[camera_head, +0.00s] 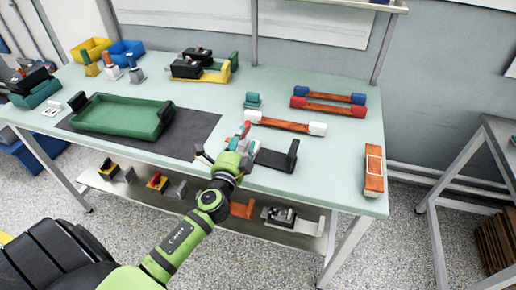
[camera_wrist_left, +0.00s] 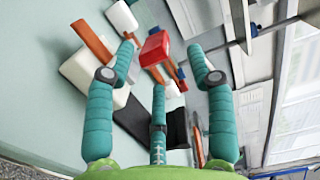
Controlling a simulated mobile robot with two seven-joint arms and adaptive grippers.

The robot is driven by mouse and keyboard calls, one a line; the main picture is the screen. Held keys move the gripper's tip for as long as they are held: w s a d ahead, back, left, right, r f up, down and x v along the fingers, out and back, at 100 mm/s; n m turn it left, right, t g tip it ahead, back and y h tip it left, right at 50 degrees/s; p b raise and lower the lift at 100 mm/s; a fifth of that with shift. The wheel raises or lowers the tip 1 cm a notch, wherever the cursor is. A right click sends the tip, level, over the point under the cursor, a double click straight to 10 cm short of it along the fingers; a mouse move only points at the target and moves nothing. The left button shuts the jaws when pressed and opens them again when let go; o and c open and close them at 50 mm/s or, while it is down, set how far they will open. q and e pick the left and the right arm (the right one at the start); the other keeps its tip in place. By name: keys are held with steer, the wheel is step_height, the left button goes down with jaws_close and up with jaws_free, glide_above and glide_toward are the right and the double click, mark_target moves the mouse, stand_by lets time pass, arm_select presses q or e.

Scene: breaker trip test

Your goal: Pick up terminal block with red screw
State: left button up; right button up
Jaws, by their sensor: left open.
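My left gripper (camera_head: 238,147) reaches over the front middle of the table. It is open, with its teal fingers spread in the left wrist view (camera_wrist_left: 160,75). A small red piece (camera_head: 245,130) shows just beyond the fingertips. In the left wrist view a red block (camera_wrist_left: 155,47) lies between the spread finger ends; I cannot tell whether any finger touches it. No screw can be made out, and the fingers hide part of this spot. A small teal block (camera_head: 252,100) stands farther back on the table. My right gripper is not in view.
A copper bar with white ends (camera_head: 285,123) lies just beyond the gripper, and a black holder (camera_head: 273,160) lies to its right. Bars with blue and red ends (camera_head: 330,102) lie farther back. A green tray (camera_head: 120,116) sits at left.

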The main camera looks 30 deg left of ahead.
mark_target(246, 132)
arm_select(q)
steer(key=x, duration=0.7)
steer(key=shift+w+f, duration=0.2)
steer(key=shift+w, duration=0.1)
steer(key=shift+s, duration=0.1)
jaws_close()
